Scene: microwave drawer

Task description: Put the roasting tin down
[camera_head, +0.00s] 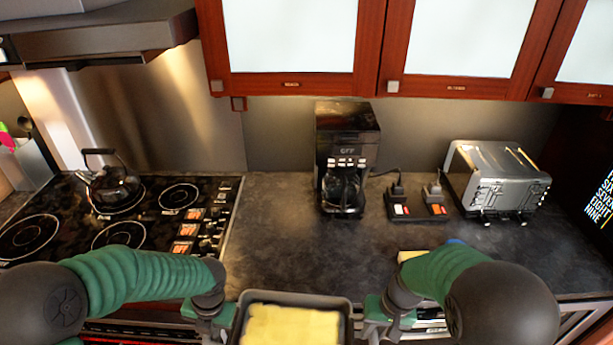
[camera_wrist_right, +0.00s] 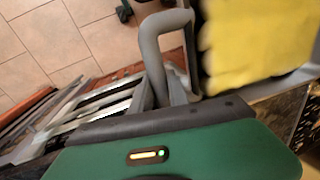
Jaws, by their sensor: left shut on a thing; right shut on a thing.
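The roasting tin (camera_head: 300,297) is dark grey, with a yellow slab of food (camera_head: 290,328) in it. It is at the bottom middle of the head view, at the counter's front edge, and its near part is cut off. My left gripper (camera_head: 228,317) is shut on the tin's left side. My right gripper (camera_head: 363,318) is shut on its right side. In the right wrist view a grey looped handle of the tin (camera_wrist_right: 152,55) shows beside the yellow food (camera_wrist_right: 250,40), with floor tiles beyond. The fingertips are mostly hidden.
The dark countertop (camera_head: 290,250) is clear in the middle. Behind stand a coffee maker (camera_head: 346,150), a toaster (camera_head: 500,185) and a socket block (camera_head: 415,208). The cooktop (camera_head: 120,215) with a kettle (camera_head: 112,185) is at left. A yellow item (camera_head: 411,256) lies near my right arm.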

